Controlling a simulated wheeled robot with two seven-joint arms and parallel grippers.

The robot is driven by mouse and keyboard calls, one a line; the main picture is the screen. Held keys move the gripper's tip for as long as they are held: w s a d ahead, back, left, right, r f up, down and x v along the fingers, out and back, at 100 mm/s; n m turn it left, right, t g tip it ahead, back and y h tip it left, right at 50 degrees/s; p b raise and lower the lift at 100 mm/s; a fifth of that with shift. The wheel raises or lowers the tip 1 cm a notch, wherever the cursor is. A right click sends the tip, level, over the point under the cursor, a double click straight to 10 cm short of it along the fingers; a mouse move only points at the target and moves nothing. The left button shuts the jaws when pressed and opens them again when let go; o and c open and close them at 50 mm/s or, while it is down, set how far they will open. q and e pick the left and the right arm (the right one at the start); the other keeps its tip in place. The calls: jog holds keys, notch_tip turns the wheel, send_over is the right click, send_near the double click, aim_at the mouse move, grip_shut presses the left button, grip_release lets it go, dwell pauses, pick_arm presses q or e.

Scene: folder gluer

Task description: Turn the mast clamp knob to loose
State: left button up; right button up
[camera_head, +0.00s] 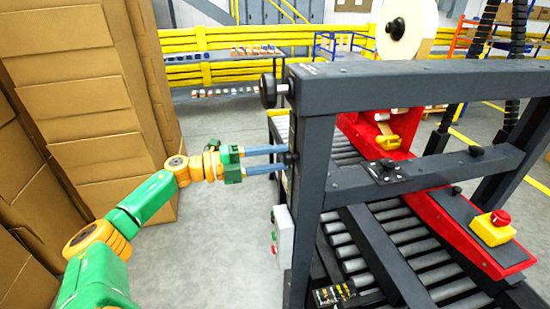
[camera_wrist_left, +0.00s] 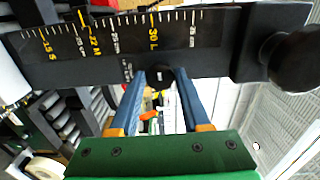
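A small black round knob (camera_head: 290,158) sits on the left face of the dark grey mast (camera_head: 307,190). In the left wrist view the knob (camera_wrist_left: 160,76) lies between my two fingertips, below the mast's printed scale. My left gripper (camera_head: 286,159) reaches it level from the left, its green body and two blue fingers pointing at the mast. In the wrist view the left gripper (camera_wrist_left: 160,80) has a fingertip on each side of the knob, nearly filling the gap. I cannot tell whether they touch it. My right gripper is not in view.
A larger black knob (camera_head: 269,90) sticks out above, near the mast top; it also shows in the wrist view (camera_wrist_left: 296,58). A grey button box (camera_head: 283,236) hangs below. Stacked cartons (camera_head: 95,110) stand at left. The floor between is free.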

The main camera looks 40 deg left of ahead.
pick_arm(q)
jog(key=o, duration=0.4)
jog(key=b+v, duration=0.2)
jog(key=v, duration=0.5)
dwell(0.3)
